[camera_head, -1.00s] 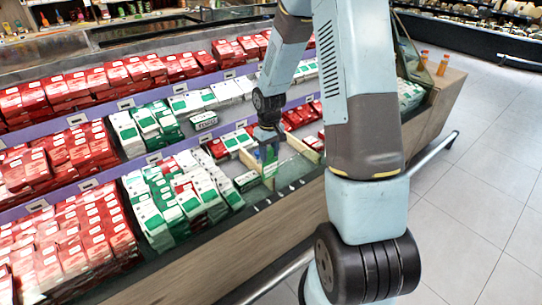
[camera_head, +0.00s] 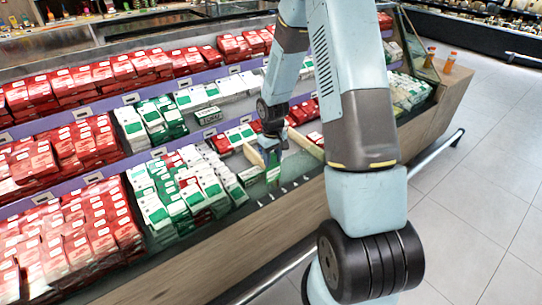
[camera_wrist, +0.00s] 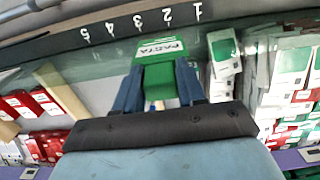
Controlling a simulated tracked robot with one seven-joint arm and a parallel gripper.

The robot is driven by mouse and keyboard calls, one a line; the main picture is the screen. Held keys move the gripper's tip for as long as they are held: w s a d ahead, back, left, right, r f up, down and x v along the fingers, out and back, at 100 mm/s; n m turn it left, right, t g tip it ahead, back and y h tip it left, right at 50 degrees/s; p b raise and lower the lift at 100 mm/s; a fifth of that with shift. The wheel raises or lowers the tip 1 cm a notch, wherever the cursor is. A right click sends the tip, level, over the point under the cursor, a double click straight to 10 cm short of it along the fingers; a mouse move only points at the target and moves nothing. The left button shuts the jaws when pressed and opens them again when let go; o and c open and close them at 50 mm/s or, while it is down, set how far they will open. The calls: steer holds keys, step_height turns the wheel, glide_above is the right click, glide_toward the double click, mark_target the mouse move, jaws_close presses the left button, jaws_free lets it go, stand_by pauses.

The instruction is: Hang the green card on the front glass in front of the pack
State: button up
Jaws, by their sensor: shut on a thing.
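My gripper (camera_head: 271,150) is shut on the green card (camera_head: 272,172), low at the front edge of the case. In the wrist view the card (camera_wrist: 160,48) sits between the two blue fingers of my gripper (camera_wrist: 160,70); its white label reads PASTA, upside down. The clear front glass (camera_head: 296,170) runs along the case front, close to the card. I cannot tell whether they touch. A dark strip with numbers 1 to 5 (camera_wrist: 125,24) lies just beyond the card. Several white-and-green packs stand beside it; I cannot tell which is the task's pack.
Wooden dividers (camera_head: 306,144) stand near my gripper; one shows in the wrist view (camera_wrist: 62,92). Rows of red packs (camera_head: 85,225) and white-and-green packs (camera_head: 165,195) fill the case to the left. A rail (camera_head: 440,152) runs along the outside. The floor at right is clear.

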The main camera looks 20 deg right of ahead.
steer(key=shift+f, duration=0.15)
steer(key=o, duration=1.1)
step_height(320, 180, up, 14)
steer(key=shift+f, duration=0.1)
steer(key=s+r+m+t, duration=0.1)
steer(key=s+r, duration=0.2)
steer(key=r, duration=0.2)
steer(key=s+r+t, duration=0.1)
steer(key=s+r, duration=0.2)
steer(key=r, duration=0.3)
steer(key=shift+s+a+r+m+t, duration=0.1)
steer(key=shift+s+r+m+t, duration=0.45)
steer(key=shift+s+r, duration=2.45)
steer(key=shift+s+a+r+m+t, duration=0.1)
steer(key=shift+s+r+m+t, duration=0.4)
steer(key=shift+s+r, duration=2.5)
steer(key=shift+s+a+r+m+t, duration=0.2)
steer(key=shift+s+r+t, duration=0.7)
steer(key=shift+s, duration=4.05)
